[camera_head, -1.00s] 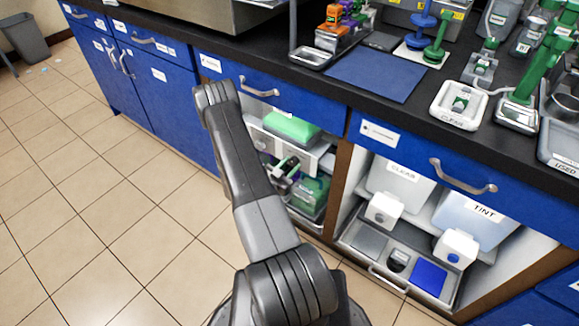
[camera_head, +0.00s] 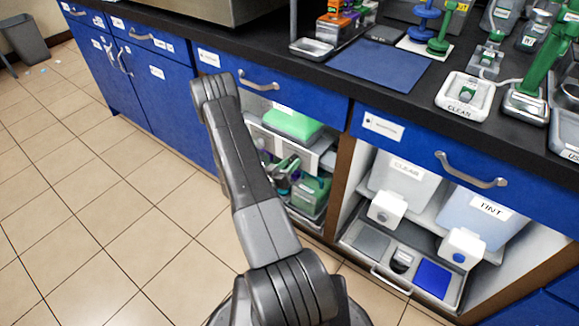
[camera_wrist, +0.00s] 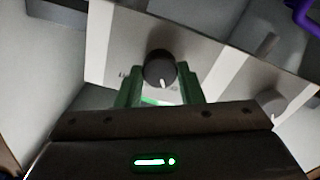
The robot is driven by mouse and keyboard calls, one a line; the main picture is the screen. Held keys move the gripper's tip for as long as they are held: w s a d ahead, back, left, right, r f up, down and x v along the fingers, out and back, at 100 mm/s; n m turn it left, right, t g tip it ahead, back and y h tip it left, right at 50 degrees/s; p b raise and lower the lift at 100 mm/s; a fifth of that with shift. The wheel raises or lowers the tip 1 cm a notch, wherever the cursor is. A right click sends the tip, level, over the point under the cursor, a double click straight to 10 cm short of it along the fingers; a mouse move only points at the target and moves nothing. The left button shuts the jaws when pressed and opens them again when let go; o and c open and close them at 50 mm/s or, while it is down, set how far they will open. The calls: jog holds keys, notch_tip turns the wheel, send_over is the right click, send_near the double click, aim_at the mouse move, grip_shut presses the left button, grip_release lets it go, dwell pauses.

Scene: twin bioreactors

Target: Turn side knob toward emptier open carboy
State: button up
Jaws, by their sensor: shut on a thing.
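In the wrist view a round black knob (camera_wrist: 160,69) with a white pointer mark sits on a pale panel (camera_wrist: 103,40). The mark points almost straight down in that picture. My gripper (camera_wrist: 161,80) has its green fingers on either side of the knob, shut on it. In the head view my gripper (camera_head: 284,172) reaches into the open left bay, small and partly hidden. In the open right bay stand a pale carboy labelled CLEAR (camera_head: 410,187) and a bluish carboy labelled TINT (camera_head: 478,219). I cannot tell their fill levels.
A green block (camera_head: 293,124) lies on top in the left bay, close to my gripper. A brown divider (camera_head: 339,172) separates the bays. A grey tray (camera_head: 350,240) is below the carboys. A purple part (camera_wrist: 305,15) shows at the wrist view's upper right.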

jog(key=shift+n, duration=0.9)
jog(key=o, duration=1)
jog(key=p+v, duration=0.1)
jog(key=v, duration=1.2)
jog(key=shift+s+a+p, duration=0.25)
jog(key=shift+s+p, duration=0.1)
jog(key=shift+p, duration=0.05)
